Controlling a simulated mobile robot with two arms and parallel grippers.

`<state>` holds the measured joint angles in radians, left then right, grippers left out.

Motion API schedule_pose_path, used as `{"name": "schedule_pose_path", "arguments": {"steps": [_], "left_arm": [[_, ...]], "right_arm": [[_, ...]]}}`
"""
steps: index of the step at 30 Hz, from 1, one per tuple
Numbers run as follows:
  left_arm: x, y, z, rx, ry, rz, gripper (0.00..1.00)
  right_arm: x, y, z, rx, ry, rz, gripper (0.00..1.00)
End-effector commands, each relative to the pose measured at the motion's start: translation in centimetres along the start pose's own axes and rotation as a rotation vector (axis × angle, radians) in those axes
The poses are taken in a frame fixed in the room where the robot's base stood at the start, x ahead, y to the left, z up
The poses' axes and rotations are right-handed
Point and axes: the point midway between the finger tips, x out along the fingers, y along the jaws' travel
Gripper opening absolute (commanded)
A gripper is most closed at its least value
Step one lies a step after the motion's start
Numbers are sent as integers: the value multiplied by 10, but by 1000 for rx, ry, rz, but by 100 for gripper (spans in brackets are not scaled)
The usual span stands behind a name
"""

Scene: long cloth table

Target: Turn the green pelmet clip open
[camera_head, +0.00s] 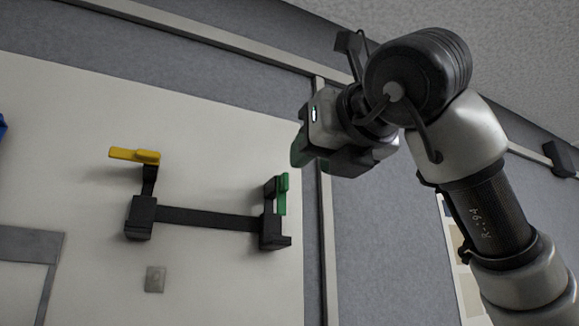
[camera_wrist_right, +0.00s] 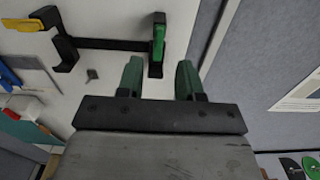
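The green pelmet clip (camera_head: 282,194) stands upright at the right end of a black bracket bar (camera_head: 208,218) on the pale wall panel. It also shows in the right wrist view (camera_wrist_right: 158,42), just beyond my fingertips. A yellow clip (camera_head: 134,155) lies level at the bar's left end. My right gripper (camera_head: 306,150) is up and to the right of the green clip, apart from it. The right wrist view shows its two green fingers (camera_wrist_right: 160,78) spread with nothing between them. My left gripper is in neither view.
A small grey plate (camera_head: 155,279) is on the panel below the bar. A grey frame (camera_head: 30,240) is at lower left. A vertical trim strip (camera_head: 325,200) runs just right of the green clip. The panel between the two clips, above the bar, is clear.

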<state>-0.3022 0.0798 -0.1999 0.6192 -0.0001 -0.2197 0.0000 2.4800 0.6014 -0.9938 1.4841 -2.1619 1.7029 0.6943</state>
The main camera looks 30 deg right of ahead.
Motion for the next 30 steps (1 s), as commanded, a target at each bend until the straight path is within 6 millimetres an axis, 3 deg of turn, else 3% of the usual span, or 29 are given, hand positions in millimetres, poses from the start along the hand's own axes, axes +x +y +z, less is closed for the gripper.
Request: {"name": "schedule_pose_path", "arguments": {"steps": [5,10,16,23,30], "left_arm": [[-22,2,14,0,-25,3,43],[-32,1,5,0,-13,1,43],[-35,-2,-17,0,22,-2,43],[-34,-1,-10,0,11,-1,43],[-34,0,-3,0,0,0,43]], "right_arm": [[37,0,4,-2,5,-1,36],[60,0,2,-1,4,0,36],[71,0,0,-1,2,1,36],[71,0,-1,-1,2,1,36],[71,0,-1,-1,2,1,1]]}}
